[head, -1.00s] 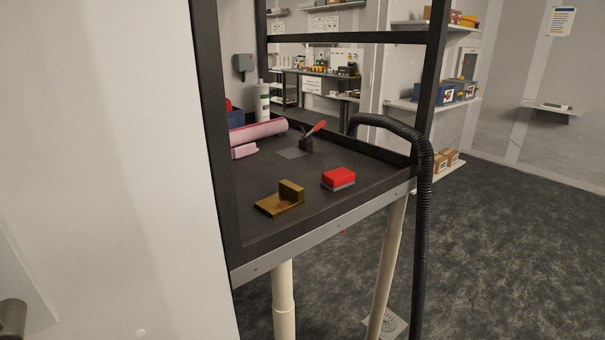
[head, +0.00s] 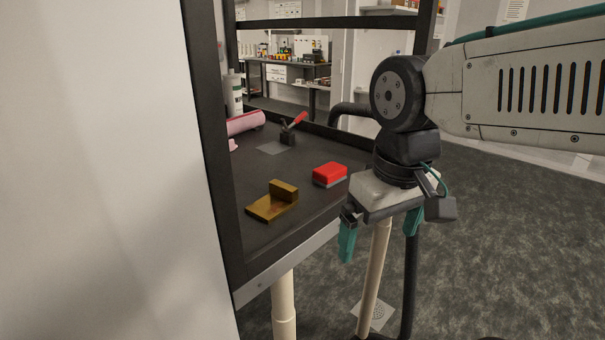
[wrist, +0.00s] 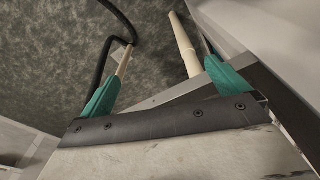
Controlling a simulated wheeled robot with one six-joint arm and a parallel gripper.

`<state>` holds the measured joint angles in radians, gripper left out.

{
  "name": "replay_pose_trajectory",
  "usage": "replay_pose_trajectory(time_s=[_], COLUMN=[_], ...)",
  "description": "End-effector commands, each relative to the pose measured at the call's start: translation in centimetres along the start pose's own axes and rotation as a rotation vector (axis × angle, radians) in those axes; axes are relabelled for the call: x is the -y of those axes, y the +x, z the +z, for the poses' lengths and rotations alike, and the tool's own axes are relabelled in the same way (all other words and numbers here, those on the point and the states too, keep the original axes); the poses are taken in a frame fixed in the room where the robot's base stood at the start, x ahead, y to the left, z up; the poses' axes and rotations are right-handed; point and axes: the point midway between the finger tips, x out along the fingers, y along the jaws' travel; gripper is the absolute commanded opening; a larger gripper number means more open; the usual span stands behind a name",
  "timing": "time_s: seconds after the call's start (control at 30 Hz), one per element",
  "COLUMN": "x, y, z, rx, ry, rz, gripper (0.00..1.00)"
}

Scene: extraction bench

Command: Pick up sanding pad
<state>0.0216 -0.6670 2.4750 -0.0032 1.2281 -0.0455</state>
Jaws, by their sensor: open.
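The sanding pad, a red block with a grey underside (head: 329,174), lies flat on the dark bench top (head: 300,215) near its front right edge. My gripper (head: 381,240) is open and empty, with teal fingers pointing down. It hangs in front of the bench's front edge, to the right of the pad and apart from it. In the wrist view the open teal fingers (wrist: 165,85) show with the floor and part of the bench frame beyond them. The pad is not visible in the wrist view.
A brass angle block (head: 272,203) lies left of the pad. A black clamp with a red handle (head: 290,130) and a pink roll (head: 246,122) sit farther back. A black frame post (head: 208,140) stands at left. A black hose (head: 411,285) hangs at the right corner.

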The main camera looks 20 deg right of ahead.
Motion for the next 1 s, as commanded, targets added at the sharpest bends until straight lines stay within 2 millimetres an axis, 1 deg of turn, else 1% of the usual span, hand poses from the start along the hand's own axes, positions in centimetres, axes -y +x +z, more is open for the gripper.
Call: replay_pose_trajectory(time_s=[0.03,0.07,0.13,0.17,0.2,0.27,0.3,0.37,0.4,0.47,0.5,0.6,0.7,0.8,0.9,1.0], x=[-0.3,-0.6,-1.1,-1.4,-1.9,-2.7,-3.2,-4.3,-5.0,-6.2,-7.0,-9.1,-10.8,-12.2,-12.9,-13.3], y=[-0.7,-1.1,-1.9,-2.1,-2.4,-2.5,-2.5,-2.2,-1.8,-1.1,-0.5,1.4,3.2,4.7,5.7,6.5], z=[-2.0,-3.3,-6.7,-8.2,-10.3,-13.4,-15.4,-18.4,-20.5,-23.4,-25.3,-29.5,-32.7,-34.9,-36.0,-36.5], rx=[0.010,0.014,0.025,0.030,0.035,0.044,0.048,0.057,0.062,0.069,0.075,0.086,0.094,0.099,0.103,0.104], ry=[-0.011,-0.023,-0.051,-0.066,-0.083,-0.109,-0.126,-0.149,-0.166,-0.188,-0.204,-0.240,-0.271,-0.293,-0.306,-0.311], rz=[0.001,0.001,0.000,0.000,0.000,-0.001,-0.002,-0.004,-0.005,-0.007,-0.009,-0.014,-0.018,-0.021,-0.024,-0.025], gripper=[1.00,1.00,1.00,1.00,1.00,1.00,1.00,1.00,1.00,1.00,1.00,1.00,1.00,1.00,1.00,1.00])
